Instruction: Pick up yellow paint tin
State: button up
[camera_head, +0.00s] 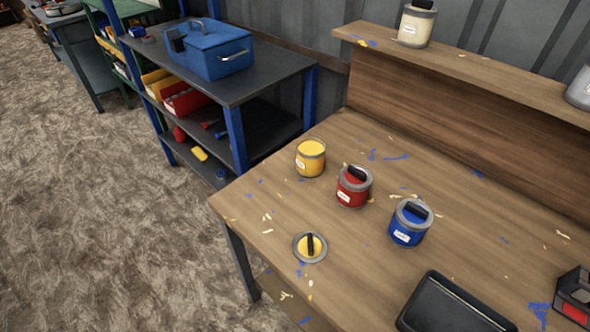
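The yellow paint tin (310,158) stands upright and open on the wooden workbench (300,215), near its far left corner. Yellow paint shows at its top and a white label is on its side. A round lid (310,247) with a yellow centre and a black handle or brush across it lies nearer the front left edge. My gripper is not in view.
A red tin (353,186) and a blue tin (410,222) stand to the right of the yellow one. A black tray (455,305) lies at the front. A raised shelf (470,70) with a cream tin (416,24) runs behind. A blue toolbox (208,47) sits on a rack.

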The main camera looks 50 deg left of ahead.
aim_at(311, 152)
jog(key=k+u, duration=0.2)
jog(key=u, duration=1.15)
jog(key=l+u, duration=0.3)
jog(key=l, duration=0.6)
jog(key=l+u, duration=0.35)
jog(key=l, duration=0.55)
